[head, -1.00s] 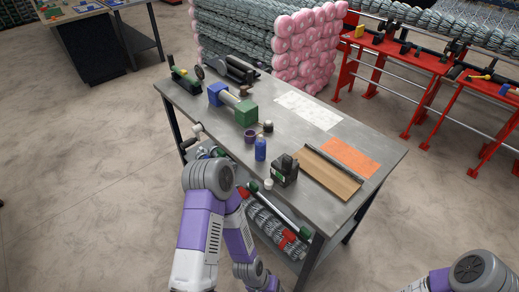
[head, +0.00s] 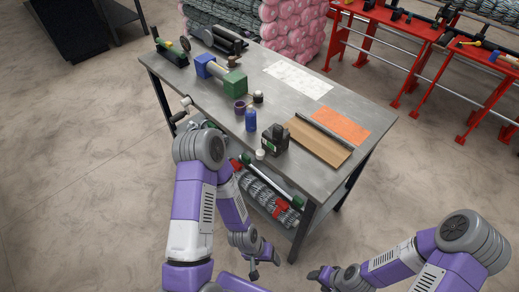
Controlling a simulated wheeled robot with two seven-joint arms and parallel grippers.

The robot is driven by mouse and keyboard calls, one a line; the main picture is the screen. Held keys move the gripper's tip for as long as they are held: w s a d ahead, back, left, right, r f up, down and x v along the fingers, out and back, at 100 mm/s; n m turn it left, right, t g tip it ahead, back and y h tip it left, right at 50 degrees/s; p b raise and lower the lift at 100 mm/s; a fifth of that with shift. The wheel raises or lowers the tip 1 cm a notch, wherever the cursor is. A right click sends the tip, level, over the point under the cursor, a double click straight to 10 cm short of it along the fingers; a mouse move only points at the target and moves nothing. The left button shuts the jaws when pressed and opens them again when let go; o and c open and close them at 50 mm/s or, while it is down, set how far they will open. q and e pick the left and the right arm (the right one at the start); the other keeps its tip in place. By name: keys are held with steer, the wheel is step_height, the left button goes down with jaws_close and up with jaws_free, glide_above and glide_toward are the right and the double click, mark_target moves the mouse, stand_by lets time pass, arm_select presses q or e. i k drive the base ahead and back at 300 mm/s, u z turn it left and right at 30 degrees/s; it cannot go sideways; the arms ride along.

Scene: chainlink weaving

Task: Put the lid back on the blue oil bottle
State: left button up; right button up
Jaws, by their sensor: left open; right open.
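The blue oil bottle (head: 250,120) stands upright on the grey workbench. A small white round piece (head: 260,154) that looks like a lid lies near the bench's front edge, in front of the bottle and apart from it. My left gripper (head: 264,266) is open and empty, low in front of the bench and below its top. My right gripper (head: 318,276) is open, to the right of the left one, also off the bench; it is small and partly cut by the frame's bottom edge.
A dark boxy device (head: 275,138) stands right of the bottle. A brown board (head: 320,145) and an orange sheet (head: 341,124) lie to the right. The workbench (head: 215,110) has free room left of the bottle.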

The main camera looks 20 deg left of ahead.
mark_target(251, 115)
steer(key=z, duration=3.15)
steer(key=k, duration=0.9)
steer(key=u, duration=1.95)
